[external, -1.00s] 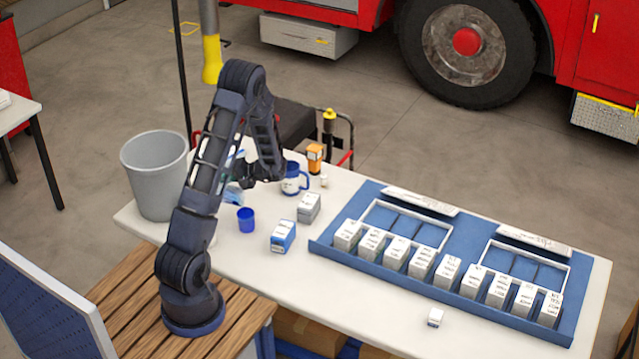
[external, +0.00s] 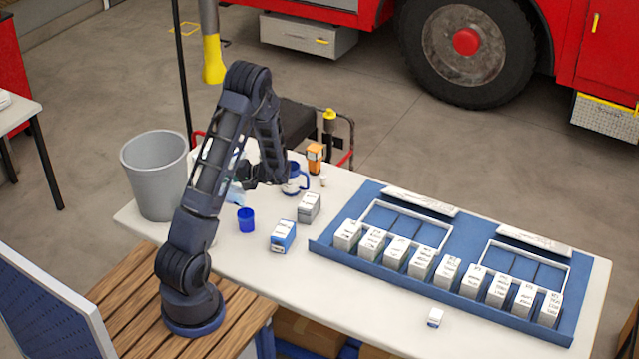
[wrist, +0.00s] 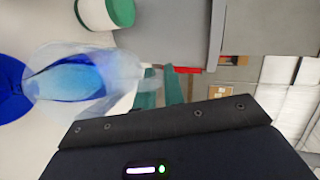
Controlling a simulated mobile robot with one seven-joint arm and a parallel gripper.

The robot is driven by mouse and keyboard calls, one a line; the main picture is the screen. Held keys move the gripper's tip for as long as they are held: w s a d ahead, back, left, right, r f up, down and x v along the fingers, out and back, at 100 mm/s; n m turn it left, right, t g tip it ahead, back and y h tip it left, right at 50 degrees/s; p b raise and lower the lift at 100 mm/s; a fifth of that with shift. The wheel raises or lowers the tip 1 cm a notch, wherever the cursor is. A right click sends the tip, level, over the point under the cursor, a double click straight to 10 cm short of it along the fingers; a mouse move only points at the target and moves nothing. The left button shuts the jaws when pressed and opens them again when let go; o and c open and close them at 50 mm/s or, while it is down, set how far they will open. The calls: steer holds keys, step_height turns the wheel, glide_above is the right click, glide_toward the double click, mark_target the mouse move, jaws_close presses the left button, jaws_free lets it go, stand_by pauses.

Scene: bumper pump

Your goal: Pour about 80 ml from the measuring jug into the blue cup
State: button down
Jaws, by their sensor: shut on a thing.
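The measuring jug (wrist: 72,85) is translucent with blue liquid inside. My gripper (wrist: 160,88) is shut on its handle side. In the external view my gripper (external: 250,182) holds the jug (external: 236,194), mostly hidden behind my arm, above the left part of the table. The jug looks tilted, its rim side toward the blue cup. The blue cup (external: 246,220) stands upright on the table, just in front of the jug; it also shows at the left edge of the wrist view (wrist: 10,88), cut off. I cannot tell whether liquid is flowing.
A blue tray (external: 330,250) with several white boxes fills the table's right. A grey bin (external: 155,170) stands left.

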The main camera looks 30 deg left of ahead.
steer(key=shift+d+r+y, duration=0.15)
steer(key=shift+r+y, duration=0.05)
steer(key=shift+y, duration=0.1)
stand_by(0.4)
steer(key=shift+a+f+h, duration=0.2)
steer(key=shift+a+h, duration=0.15)
steer(key=shift+a, duration=0.15)
steer(key=shift+a+f+h, duration=0.2)
steer(key=shift+a+h, duration=0.15)
steer(key=shift+a, duration=0.1)
steer(key=shift+w+a+f+m+h, duration=0.1)
steer(key=shift+a+f+m+h, duration=0.2)
steer(key=shift+a+f+h, duration=0.3)
steer(key=shift+w+a+f+m+h, duration=0.1)
steer(key=shift+a+f+m+h, duration=0.25)
steer(key=shift+f+h, duration=0.4)
steer(key=shift+a+h, duration=0.25)
steer(key=shift+h, duration=0.5)
steer(key=shift+a+r, duration=0.1)
